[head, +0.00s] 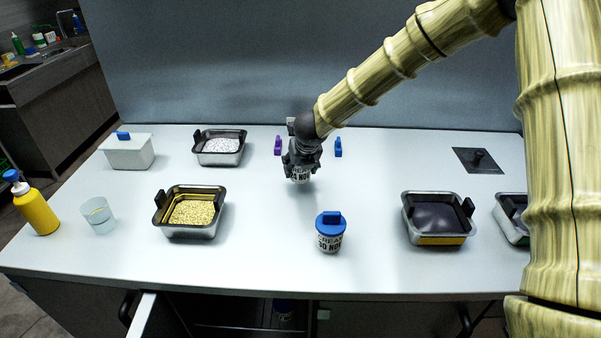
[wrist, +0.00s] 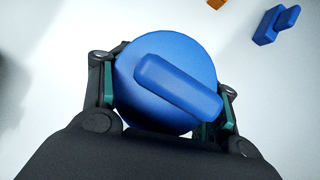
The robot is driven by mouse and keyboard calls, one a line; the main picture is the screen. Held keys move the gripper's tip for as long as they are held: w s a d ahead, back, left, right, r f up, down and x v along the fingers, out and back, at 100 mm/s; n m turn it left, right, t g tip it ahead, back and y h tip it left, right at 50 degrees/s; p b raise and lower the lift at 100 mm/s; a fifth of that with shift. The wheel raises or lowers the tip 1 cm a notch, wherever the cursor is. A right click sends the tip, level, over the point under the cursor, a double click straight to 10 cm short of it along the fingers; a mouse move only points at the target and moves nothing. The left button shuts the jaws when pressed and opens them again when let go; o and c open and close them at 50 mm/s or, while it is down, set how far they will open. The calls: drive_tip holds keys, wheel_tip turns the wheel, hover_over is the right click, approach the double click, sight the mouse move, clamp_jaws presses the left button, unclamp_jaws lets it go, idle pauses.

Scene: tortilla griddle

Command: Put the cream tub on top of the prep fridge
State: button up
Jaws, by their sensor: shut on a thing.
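My gripper (head: 301,160) is shut on a cream tub (head: 299,176), at the middle back of the white top (head: 270,262) of what looks like the prep fridge. The wrist view shows the tub's round blue lid (wrist: 150,65), with a raised bar handle, between my fingers (wrist: 166,95). The tub hangs roughly upright over the top; whether its base touches cannot be told. My gripper hides its upper part in the head view. A second cream tub (head: 330,238), white with dark lettering and a blue lid, stands upright at the front middle.
Metal pans hold yellow grain (head: 192,212), white contents (head: 221,146) and something dark (head: 437,218). A white box (head: 128,152), glass (head: 98,214) and yellow bottle (head: 36,208) stand left. Purple (head: 278,145) and blue (head: 338,147) pieces lie near the back wall. An opening (head: 255,314) shows below.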

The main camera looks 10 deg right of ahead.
sight(300, 175)
drive_tip(key=shift+f, duration=1.7)
drive_tip(key=shift+w+f, duration=0.1)
drive_tip(key=shift+f, duration=0.05)
drive_tip(key=o, duration=1.2)
drive_tip(key=shift+o, duration=0.2)
drive_tip(key=v, duration=1.2)
drive_tip(key=shift+b, duration=0.35)
